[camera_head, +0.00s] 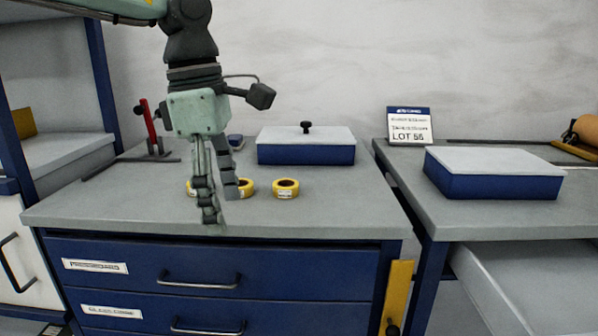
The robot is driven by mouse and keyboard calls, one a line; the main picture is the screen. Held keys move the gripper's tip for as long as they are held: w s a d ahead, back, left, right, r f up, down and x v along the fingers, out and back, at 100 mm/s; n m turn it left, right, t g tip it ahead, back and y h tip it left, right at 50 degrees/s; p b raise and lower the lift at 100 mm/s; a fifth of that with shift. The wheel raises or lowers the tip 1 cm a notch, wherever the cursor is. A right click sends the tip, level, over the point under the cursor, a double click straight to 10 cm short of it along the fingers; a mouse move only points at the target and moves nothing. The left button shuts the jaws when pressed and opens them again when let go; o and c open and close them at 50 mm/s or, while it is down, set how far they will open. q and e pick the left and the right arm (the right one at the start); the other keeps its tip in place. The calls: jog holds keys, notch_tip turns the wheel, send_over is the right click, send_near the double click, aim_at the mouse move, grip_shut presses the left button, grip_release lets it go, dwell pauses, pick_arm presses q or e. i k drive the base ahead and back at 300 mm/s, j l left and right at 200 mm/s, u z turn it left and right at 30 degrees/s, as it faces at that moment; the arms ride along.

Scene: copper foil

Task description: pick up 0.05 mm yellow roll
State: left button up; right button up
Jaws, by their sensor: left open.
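Several yellow rolls lie on the left workbench in the head view. The right roll (285,188) shows fully, with a dark core and a small white label. The middle roll (246,188) is partly hidden by a finger of my left gripper (221,205). The left roll (190,187) is mostly hidden behind the other finger. The labels are too small to read, so I cannot tell which roll is 0.05 mm. My left gripper points down, open, in front of the left and middle rolls. It holds nothing that I can see. My right gripper is out of view.
A blue box with a grey lid and black knob (305,147) stands behind the rolls. A red-handled tool (150,130) is at the back left. The right bench holds another lidded blue box (492,174) and a LOT 55 sign (410,126). The bench right of the rolls is clear.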

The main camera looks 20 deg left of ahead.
aim_at(283, 189)
jog(key=i, duration=0.85)
